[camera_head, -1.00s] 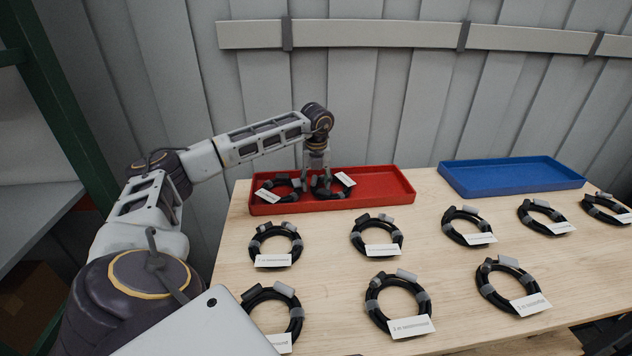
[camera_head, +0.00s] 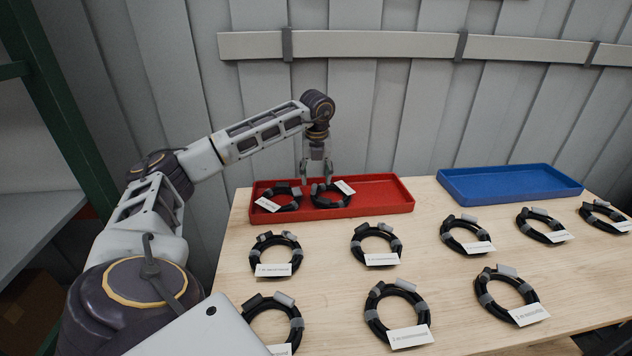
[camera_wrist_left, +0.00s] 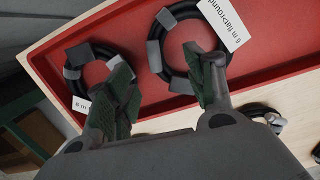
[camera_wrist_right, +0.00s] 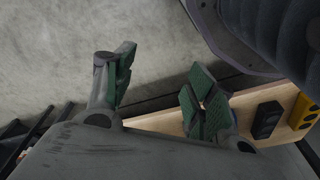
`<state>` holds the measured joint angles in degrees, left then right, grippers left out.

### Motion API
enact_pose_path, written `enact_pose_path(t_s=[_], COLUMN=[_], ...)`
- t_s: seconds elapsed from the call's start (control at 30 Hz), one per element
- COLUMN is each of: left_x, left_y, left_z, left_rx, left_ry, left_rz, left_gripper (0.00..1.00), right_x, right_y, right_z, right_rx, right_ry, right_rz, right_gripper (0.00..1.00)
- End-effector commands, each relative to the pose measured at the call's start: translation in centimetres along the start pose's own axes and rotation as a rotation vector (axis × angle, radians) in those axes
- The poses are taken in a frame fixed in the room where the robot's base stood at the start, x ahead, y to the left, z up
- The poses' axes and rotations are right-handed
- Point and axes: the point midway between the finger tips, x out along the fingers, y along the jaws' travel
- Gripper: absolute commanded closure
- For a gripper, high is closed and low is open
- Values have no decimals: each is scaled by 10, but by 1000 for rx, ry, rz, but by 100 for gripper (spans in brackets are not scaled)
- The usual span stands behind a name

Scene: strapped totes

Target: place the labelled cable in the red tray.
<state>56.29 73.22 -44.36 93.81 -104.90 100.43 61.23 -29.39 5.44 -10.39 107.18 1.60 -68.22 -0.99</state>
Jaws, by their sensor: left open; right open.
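The red tray (camera_head: 385,193) stands at the back left of the table. Two labelled coiled black cables lie in it: a left cable (camera_head: 284,203) and a right cable (camera_head: 321,199). My left gripper (camera_head: 318,172) is open above the right cable; in the left wrist view its open fingers (camera_wrist_left: 165,85) are over the tray, with the right cable (camera_wrist_left: 155,52) ahead of them and not gripped. That cable's white label shows a length of 6 m. Several labelled cables, such as one (camera_head: 376,246) before the tray, lie on the table. My right gripper (camera_wrist_right: 160,90) is open and empty.
A blue tray (camera_head: 510,183) stands empty at the back right of the wooden table (camera_head: 430,210). A ribbed wall with a rail runs behind. A green-posted shelf (camera_head: 65,120) stands at the left. Bare wood separates the rows of cables.

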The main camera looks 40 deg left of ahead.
Motion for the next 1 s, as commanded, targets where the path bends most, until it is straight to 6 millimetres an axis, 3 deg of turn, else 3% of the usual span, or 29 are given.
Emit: enact_pose_path(t_s=[0.2, 0.4, 1.0], left_x=[-31, -49, -56], left_y=[0, 0, 0], left_z=[0, 0, 0], left_rx=[0, 0, 0], left_ry=[-1, 0, 0], left_rz=[-2, 0, 0], left_gripper=[46, 46, 46], right_x=[17, 28, 34], right_y=[4, 7, 8], right_z=[5, 9, 12], right_rx=[1, 2, 2], right_ry=[5, 10, 12], right_rz=[8, 14, 16], right_gripper=[45, 45, 45])
